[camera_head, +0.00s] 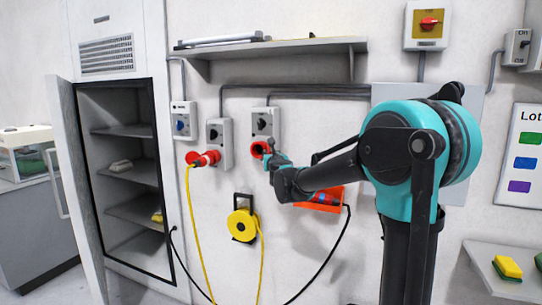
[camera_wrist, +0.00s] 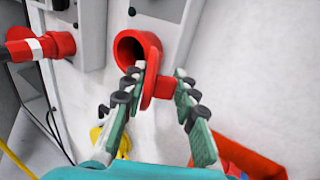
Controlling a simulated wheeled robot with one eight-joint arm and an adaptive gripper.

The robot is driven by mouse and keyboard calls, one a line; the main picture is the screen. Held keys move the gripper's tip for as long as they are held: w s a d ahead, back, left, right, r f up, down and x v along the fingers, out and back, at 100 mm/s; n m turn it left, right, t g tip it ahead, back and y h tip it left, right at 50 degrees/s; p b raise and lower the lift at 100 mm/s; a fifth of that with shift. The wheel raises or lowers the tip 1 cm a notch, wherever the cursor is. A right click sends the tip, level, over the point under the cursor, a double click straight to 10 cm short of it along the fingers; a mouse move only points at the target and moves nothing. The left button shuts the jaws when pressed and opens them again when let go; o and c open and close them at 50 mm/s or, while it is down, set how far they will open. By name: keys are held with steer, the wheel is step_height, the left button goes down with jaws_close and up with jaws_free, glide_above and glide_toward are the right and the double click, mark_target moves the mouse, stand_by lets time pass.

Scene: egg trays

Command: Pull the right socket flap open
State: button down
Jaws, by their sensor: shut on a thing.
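The right socket is a grey box (camera_head: 262,122) on the wall with a red round socket (camera_head: 258,149) at its lower end. In the wrist view the red socket (camera_wrist: 127,49) shows its dark round opening, uncovered. Its red flap (camera_wrist: 151,62) stands out from the opening's right side, swung open at least partly. My gripper (camera_head: 274,161) is at the flap. In the wrist view its two green-padded fingers (camera_wrist: 161,80) are on either side of the flap, shut on it. The contact at the right finger is hard to see.
The left socket (camera_head: 213,158) holds a red plug with a yellow cable. A yellow cable reel (camera_head: 242,224) hangs below. An orange bin (camera_head: 322,199) is on the wall behind my arm. A black cable loops below. An open cabinet (camera_head: 126,209) stands at left.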

steer(key=c, duration=1.3)
jaws_free()
steer(key=shift+w+d, duration=0.1)
steer(key=shift+d, duration=0.3)
steer(key=shift+c, duration=0.2)
steer(key=shift+a, duration=0.1)
steer(key=shift+s, duration=0.35)
steer(key=s+d, duration=0.1)
steer(key=s, duration=1)
steer(key=shift+s+d, duration=0.15)
steer(key=shift+d, duration=0.15)
